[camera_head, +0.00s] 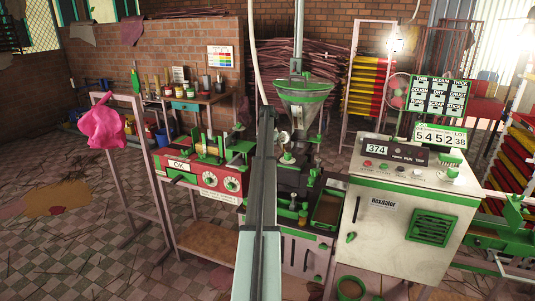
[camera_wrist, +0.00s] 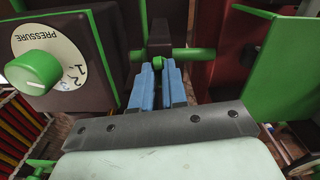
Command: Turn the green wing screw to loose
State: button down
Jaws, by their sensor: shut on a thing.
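In the wrist view the two blue fingers of my gripper (camera_wrist: 158,75) are closed together on a small green piece, which I take as the green wing screw (camera_wrist: 158,62). Only a little of it shows between the fingertips. It sits just below a dark block (camera_wrist: 160,36). A green horizontal bar (camera_wrist: 198,55) sticks out to both sides beside it. In the head view my arm rises through the middle in front of the dark machine. My fingertips and the screw cannot be made out there.
A brown box with a green PRESSURE knob (camera_wrist: 35,73) stands close on the left of my fingers. A green panel (camera_wrist: 277,65) stands on the right. In the head view a metal hopper (camera_head: 304,92), a red box with dials (camera_head: 205,172) and a white cabinet (camera_head: 385,215) surround my arm.

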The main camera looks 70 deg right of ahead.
jog(key=c, duration=1.2)
grip_release()
jog(key=shift+o, duration=0.2)
notch_tip(320, 180, up, 14)
jog(key=shift+w+f, duration=0.1)
